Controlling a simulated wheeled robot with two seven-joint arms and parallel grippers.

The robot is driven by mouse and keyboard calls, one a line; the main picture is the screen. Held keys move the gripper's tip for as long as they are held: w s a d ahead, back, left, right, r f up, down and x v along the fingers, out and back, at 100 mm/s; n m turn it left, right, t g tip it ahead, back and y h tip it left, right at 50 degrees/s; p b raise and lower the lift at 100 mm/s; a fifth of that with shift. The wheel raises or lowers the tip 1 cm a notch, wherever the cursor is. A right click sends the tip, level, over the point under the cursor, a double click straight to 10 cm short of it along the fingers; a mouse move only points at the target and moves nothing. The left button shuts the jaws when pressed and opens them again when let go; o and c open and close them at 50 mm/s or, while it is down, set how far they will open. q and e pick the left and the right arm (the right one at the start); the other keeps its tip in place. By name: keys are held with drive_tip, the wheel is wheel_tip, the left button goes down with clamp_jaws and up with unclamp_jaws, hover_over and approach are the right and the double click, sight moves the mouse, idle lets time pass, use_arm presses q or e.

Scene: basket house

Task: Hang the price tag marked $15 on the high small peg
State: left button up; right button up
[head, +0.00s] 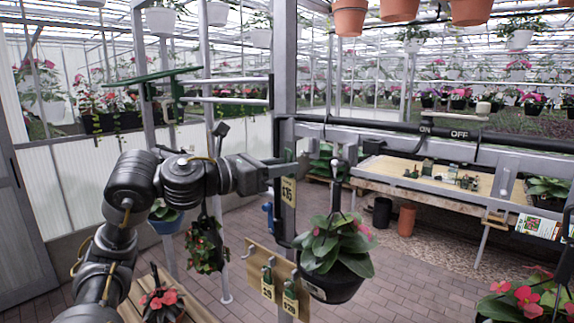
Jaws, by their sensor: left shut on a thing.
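My left gripper (281,170) reaches in from the left and is shut beside the grey upright post. The yellow price tag marked $15 (288,191) hangs upright at its fingertips, in front of the post. My right gripper is not in view.
A potted plant with broad leaves (335,245) hangs just right of the tag. Another hanging plant (206,245) is below my left arm. A wooden bench (440,180) stands at the right behind a black pipe (430,132). Brick floor lies open between.

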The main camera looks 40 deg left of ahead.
use_arm(q)
drive_tip(key=shift+w+a+f+p, duration=0.15)
drive_tip(key=shift+w+p, duration=0.35)
drive_tip(key=shift+w, duration=1.1)
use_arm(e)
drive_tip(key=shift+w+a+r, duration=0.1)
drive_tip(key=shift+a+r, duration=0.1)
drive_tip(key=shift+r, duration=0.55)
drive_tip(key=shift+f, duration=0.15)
use_arm(q)
drive_tip(key=shift+w, duration=0.15)
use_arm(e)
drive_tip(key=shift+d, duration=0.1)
